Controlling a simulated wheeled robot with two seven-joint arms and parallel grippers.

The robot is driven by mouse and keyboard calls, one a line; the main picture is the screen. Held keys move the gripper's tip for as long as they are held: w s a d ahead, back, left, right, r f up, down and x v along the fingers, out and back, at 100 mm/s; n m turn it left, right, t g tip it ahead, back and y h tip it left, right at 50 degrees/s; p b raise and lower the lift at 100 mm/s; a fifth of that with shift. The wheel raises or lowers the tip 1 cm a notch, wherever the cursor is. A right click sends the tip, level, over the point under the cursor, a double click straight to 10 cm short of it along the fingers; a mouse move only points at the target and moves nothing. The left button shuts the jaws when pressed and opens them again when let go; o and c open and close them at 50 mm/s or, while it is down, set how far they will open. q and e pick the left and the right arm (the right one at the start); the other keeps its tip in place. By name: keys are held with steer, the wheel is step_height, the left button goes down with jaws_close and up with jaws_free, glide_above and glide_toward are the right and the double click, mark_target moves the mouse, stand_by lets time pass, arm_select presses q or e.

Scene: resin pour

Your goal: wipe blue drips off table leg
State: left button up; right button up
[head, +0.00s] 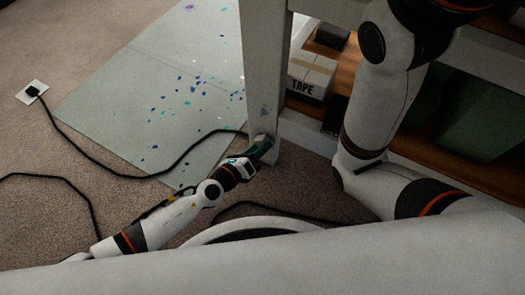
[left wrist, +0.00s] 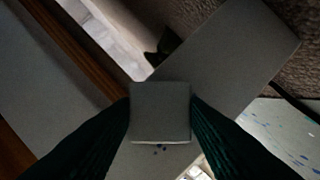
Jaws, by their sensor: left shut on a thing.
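The pale table leg (head: 264,70) stands upright in the head view, with a faint blue drip mark (head: 263,111) low on its face. My left gripper (head: 263,146) is at the lower part of the leg. In the left wrist view its dark ridged fingers are shut on a grey square pad (left wrist: 160,112). The pad lies in front of the table leg (left wrist: 228,62); whether it touches the leg is hard to tell. A few small dark blue spots (left wrist: 159,150) show just below the pad. My right arm shows at the right, but its gripper is out of view.
A pale sheet (head: 120,100) with blue and purple drips covers the carpet left of the leg. A black cord (head: 100,168) runs over it from a white floor outlet (head: 31,91). A box marked TAPE (head: 309,78) and a green bin (head: 478,120) sit on the wooden shelf.

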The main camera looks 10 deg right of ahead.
mark_target(257, 136)
arm_select(q)
steer(key=shift+w+a, duration=0.45)
steer(key=shift+a, duration=0.25)
steer(key=shift+w+a+f+b, duration=0.15)
steer(key=shift+w+a+b, duration=0.6)
steer(key=shift+a+b, duration=0.2)
steer(key=shift+w+a, duration=0.15)
steer(key=shift+w, duration=0.05)
steer(key=shift+a, duration=0.1)
steer(key=shift+r, duration=0.3)
steer(key=s+d, duration=0.1)
steer(key=s+d+p, duration=0.1)
steer(key=shift+d+f, duration=0.1)
steer(key=shift+d, duration=0.25)
steer(key=shift+w+a, duration=0.65)
steer(key=shift+a, duration=0.1)
steer(key=shift+w+a+b, duration=0.35)
steer(key=shift+w+a, duration=0.1)
steer(key=shift+a, duration=0.1)
